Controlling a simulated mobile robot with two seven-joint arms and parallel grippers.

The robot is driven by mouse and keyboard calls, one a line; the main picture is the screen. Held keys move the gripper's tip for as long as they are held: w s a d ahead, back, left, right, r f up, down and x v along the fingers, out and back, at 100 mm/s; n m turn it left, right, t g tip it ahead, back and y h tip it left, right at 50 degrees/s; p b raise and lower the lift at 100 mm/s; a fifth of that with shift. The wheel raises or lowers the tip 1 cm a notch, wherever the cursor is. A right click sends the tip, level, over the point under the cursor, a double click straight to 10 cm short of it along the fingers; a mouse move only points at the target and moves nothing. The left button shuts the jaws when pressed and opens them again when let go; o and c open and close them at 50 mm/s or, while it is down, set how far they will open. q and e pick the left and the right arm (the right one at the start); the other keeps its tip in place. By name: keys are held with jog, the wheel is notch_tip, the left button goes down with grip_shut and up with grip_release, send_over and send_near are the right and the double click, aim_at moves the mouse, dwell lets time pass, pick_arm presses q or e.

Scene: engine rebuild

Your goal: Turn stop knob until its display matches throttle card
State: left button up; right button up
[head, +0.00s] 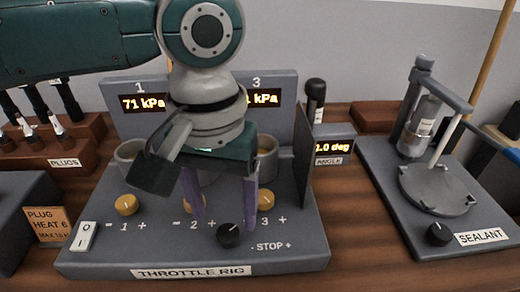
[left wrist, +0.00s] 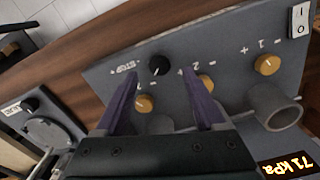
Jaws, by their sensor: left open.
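I see no throttle card. My right gripper is not in view.
Yellow knobs (head: 126,204) stand close behind the stop knob, and a white switch (head: 84,236) is at the left. A pressure display (head: 143,103) reads 71 kPa. The sealant stand (head: 440,205) is at the right, a plug card (head: 46,226) at the left.

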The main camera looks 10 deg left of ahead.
aim_at(228, 233)
pick_arm(q)
jog(key=shift+f, duration=2)
grip_shut()
